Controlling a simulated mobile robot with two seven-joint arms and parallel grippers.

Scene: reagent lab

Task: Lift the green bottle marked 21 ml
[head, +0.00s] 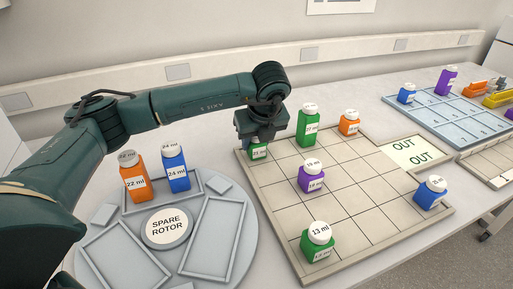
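Another green bottle (317,247), marked 13 ml, stands at the tray's near edge. My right gripper is not in view.
A purple bottle (311,181), an orange one (349,124) and a blue one (431,195) stand on the tray. The spare rotor (245,235) at left holds an orange (134,182) and a blue bottle (176,172). A blue rack (447,129) is at the back right.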

